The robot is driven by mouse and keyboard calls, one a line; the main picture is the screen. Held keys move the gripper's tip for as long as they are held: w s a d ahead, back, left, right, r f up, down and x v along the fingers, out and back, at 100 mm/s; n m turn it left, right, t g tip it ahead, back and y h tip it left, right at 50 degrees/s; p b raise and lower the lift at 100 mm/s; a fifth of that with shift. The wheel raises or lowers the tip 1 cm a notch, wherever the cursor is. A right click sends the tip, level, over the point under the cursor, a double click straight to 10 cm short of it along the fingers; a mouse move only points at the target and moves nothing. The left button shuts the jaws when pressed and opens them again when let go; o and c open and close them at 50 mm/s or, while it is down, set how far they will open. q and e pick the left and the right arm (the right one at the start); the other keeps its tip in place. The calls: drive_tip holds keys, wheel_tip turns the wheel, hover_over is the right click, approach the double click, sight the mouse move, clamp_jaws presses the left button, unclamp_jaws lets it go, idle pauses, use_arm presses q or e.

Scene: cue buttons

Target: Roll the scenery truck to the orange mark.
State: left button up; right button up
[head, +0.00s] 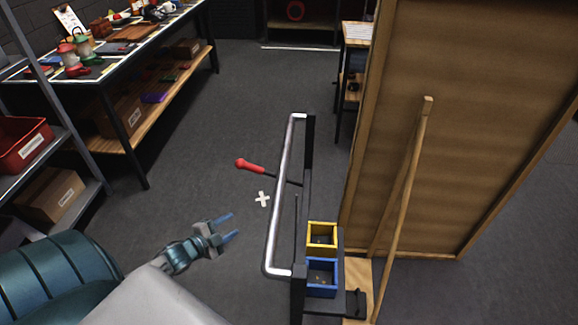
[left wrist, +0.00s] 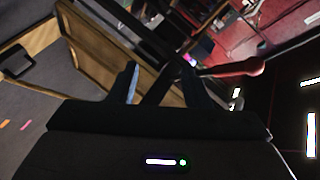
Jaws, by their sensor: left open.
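The scenery truck shows in the head view as a tall brown wooden flat (head: 460,130) with a slanted wooden brace, on a low base. Its silver push bar (head: 283,190) stands upright on a black frame at the near end. A red-handled lever (head: 250,165) sticks out left from the frame; its red grip also shows in the left wrist view (left wrist: 235,69). My left gripper (head: 231,228) is open and empty, left of the push bar and apart from it. A small orange mark (left wrist: 4,124) lies on the floor in the left wrist view. My right gripper is out of view.
A white cross (head: 262,199) marks the floor left of the push bar. Yellow (head: 322,232) and blue (head: 321,292) bins sit on the truck's near end. A prop table (head: 110,65) and a shelf with a red bin (head: 30,142) stand left. The middle floor is clear.

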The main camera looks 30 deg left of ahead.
use_arm(q)
drive_tip(key=w+d+r+m+t+h, duration=0.1)
drive_tip(key=d+r+m+h, duration=0.25)
drive_tip(key=r, duration=0.45)
drive_tip(key=w+d+r+m+t+h, duration=0.1)
drive_tip(key=d+r+m+h, duration=0.2)
drive_tip(key=r, duration=0.5)
drive_tip(key=m+g+h, duration=0.1)
drive_tip(key=m+h, duration=0.4)
drive_tip(key=m, duration=0.1)
approach(282, 169)
drive_tip(key=x, duration=0.9)
drive_tip(key=shift+w+d+f, duration=0.3)
drive_tip(key=shift+d+f, duration=0.05)
drive_tip(key=shift+w+d, duration=0.35)
drive_tip(key=shift+w, duration=0.1)
drive_tip(key=shift+w+d+y, duration=0.15)
drive_tip(key=shift+y, duration=0.1)
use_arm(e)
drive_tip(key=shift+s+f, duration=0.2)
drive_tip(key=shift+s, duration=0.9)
use_arm(q)
clamp_jaws()
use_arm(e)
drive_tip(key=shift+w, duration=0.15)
